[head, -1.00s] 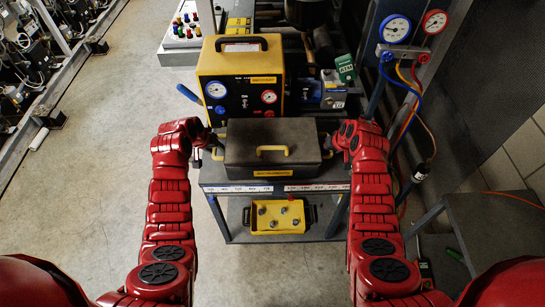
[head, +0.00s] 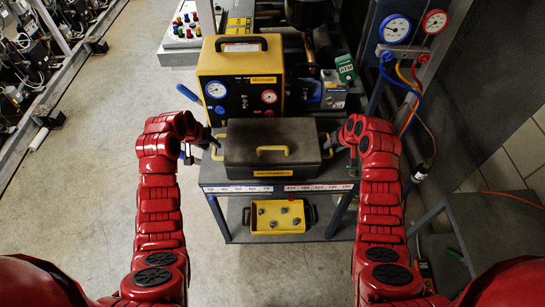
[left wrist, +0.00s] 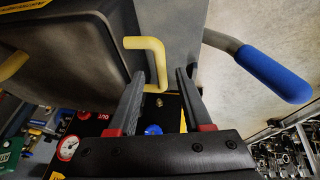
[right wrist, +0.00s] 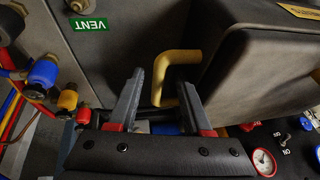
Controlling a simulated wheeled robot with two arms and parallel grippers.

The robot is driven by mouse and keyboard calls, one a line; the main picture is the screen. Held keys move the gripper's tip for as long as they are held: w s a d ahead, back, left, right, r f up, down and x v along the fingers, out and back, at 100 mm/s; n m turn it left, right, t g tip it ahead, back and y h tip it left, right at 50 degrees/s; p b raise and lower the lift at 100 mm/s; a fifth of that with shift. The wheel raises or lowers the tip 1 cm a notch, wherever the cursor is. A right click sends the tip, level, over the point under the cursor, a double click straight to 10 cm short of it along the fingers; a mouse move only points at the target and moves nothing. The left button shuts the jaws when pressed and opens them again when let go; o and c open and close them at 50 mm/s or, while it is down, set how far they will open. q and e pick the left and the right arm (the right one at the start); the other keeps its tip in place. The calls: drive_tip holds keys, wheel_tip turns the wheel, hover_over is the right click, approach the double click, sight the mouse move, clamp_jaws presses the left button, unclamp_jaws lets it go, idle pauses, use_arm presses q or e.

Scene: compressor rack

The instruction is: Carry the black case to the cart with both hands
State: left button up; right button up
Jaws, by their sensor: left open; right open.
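The black case (head: 270,148) sits flat on the cart's upper shelf, with a yellow handle on its front and one on each side.
A yellow gauge unit (head: 240,80) stands right behind the case. A yellow tray (head: 276,217) lies on the lower shelf. Gauges with coloured hoses (head: 410,80) and a dark bench (head: 490,230) are to the right. The floor at left (head: 90,210) is clear.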

drive_tip(key=v, duration=0.7)
drive_tip(key=shift+r, duration=0.15)
drive_tip(key=shift+s, duration=0.15)
